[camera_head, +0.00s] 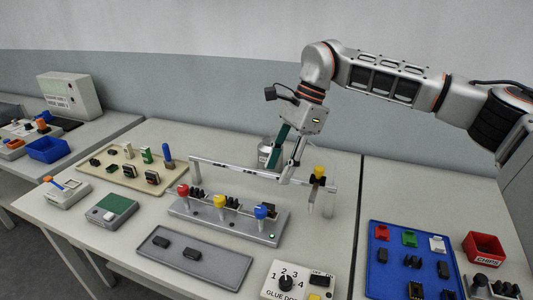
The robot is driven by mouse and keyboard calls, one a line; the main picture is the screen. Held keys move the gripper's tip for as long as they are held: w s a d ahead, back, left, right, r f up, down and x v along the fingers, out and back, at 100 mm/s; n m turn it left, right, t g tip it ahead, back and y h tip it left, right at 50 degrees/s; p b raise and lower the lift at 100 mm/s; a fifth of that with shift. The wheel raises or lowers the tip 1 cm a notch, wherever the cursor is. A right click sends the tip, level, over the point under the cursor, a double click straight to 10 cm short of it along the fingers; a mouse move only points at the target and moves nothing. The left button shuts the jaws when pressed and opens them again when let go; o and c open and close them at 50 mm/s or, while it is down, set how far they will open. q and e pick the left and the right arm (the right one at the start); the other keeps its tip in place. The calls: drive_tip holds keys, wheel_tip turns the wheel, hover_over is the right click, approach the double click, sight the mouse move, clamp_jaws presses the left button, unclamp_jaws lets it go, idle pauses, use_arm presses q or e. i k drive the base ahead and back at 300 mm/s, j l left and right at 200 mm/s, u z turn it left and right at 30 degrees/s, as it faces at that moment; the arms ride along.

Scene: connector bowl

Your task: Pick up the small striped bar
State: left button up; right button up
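I cannot make out with certainty which piece is the small striped bar. The beige tray (115,177) at the left holds small upright pieces, among them a green-and-pale one (146,155); stripes are too small to confirm. The bowl's inside is mostly hidden. My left gripper is not in view.
A grey tray (190,262), a dial box (288,277), a blue board (395,272) and a red bin (484,246) stand in front and right.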

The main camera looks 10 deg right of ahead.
sight(271, 208)
drive_tip(key=k, duration=1)
